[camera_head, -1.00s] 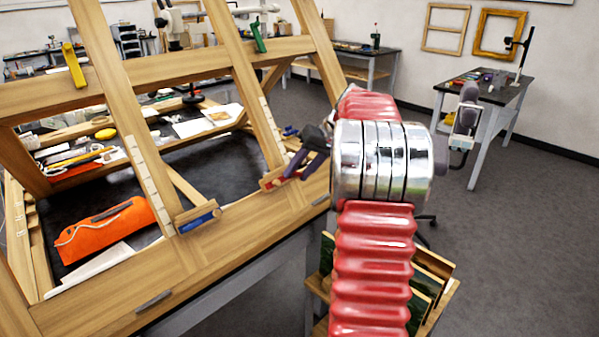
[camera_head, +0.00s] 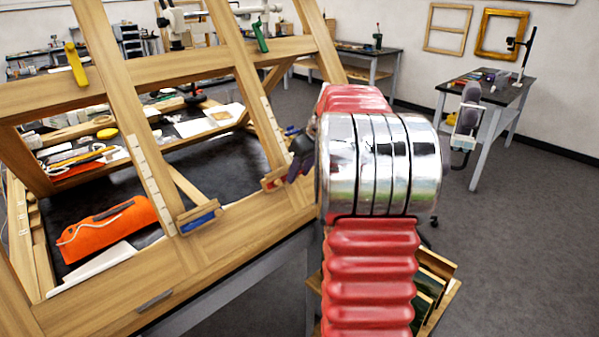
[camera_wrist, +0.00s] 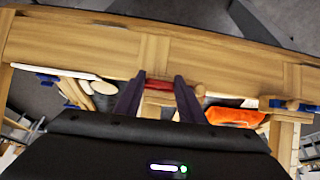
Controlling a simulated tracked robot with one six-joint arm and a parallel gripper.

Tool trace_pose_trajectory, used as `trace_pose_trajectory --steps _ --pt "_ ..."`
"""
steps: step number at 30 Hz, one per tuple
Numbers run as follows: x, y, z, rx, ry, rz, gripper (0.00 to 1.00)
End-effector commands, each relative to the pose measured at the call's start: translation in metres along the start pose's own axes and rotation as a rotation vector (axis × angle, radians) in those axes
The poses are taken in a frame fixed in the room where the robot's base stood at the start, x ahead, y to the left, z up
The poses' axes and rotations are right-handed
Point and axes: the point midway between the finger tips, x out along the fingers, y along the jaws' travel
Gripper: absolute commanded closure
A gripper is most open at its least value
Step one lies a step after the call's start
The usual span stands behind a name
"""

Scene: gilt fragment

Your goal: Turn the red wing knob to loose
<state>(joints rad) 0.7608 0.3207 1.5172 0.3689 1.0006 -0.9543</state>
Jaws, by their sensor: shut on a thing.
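The red wing knob (camera_wrist: 158,84) shows in the wrist view between the tips of my gripper (camera_wrist: 157,90), whose two dark purple fingers stand on either side of it. My gripper is shut on the knob. The knob sits at a small wooden block at the lower bar of the slanted wooden frame (camera_wrist: 100,45). In the head view a little red of the knob (camera_head: 271,184) shows beside the dark fingers of my gripper (camera_head: 295,168). My arm hides part of the gripper there. I cannot tell the knob's exact angle.
A blue knob (camera_head: 199,217) sits on the same bar, left of the red one. An orange pouch (camera_head: 108,228) lies behind the frame's lower bar. Yellow (camera_head: 76,64) and green (camera_head: 260,37) clips stand on the upper bar. Open floor lies to the right.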

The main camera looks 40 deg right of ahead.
Motion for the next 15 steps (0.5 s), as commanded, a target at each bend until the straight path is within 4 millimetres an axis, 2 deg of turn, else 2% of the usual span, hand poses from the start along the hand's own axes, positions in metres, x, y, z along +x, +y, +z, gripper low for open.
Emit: trace_pose_trajectory --steps 8,9,15 --pt "0.0029 -0.001 0.0033 0.001 -0.008 -0.006 0.86" --pt "0.0028 -0.0011 0.0032 0.001 -0.008 -0.006 0.61" --pt "0.0014 -0.0005 0.0017 0.001 -0.004 -0.003 0.47"
